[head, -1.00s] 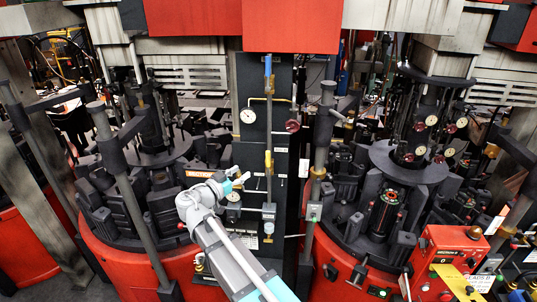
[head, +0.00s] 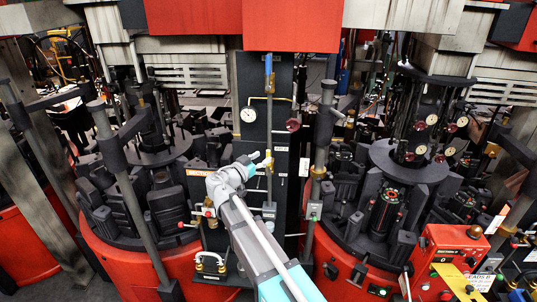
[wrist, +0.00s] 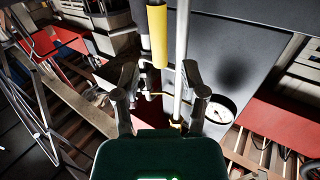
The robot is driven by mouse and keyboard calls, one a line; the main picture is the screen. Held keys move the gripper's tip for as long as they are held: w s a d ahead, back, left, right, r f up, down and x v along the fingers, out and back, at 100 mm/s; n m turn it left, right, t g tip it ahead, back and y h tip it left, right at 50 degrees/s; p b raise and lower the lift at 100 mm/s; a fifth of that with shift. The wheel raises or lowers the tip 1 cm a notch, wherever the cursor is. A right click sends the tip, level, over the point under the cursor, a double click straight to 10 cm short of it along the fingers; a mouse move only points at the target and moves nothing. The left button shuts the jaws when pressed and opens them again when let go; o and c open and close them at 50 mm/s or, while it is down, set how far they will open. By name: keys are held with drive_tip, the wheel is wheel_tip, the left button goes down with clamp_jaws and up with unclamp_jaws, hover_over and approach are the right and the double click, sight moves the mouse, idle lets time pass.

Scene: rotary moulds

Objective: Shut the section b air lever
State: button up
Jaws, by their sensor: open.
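A lever with a yellow sleeve (wrist: 158,35) stands upright on the dark centre panel; in the wrist view it is just above and beyond the fingertips, its dark end at the top edge. I take it for the section b air lever. In the head view its handle (head: 269,163) shows just right of my gripper (head: 262,162). In the wrist view my gripper (wrist: 163,98) is open, fingers apart and empty, with pipework behind the gap. Whether a finger touches the lever I cannot tell.
A pale vertical pipe (wrist: 182,60) runs beside the lever. A round gauge (wrist: 219,109) lies close right of the right finger. Another gauge (head: 248,115) and a blue-topped upright (head: 268,66) are higher on the panel. Red-based mould machines (head: 125,268) flank it.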

drive_tip(key=shift+x, duration=1.9)
clamp_jaws()
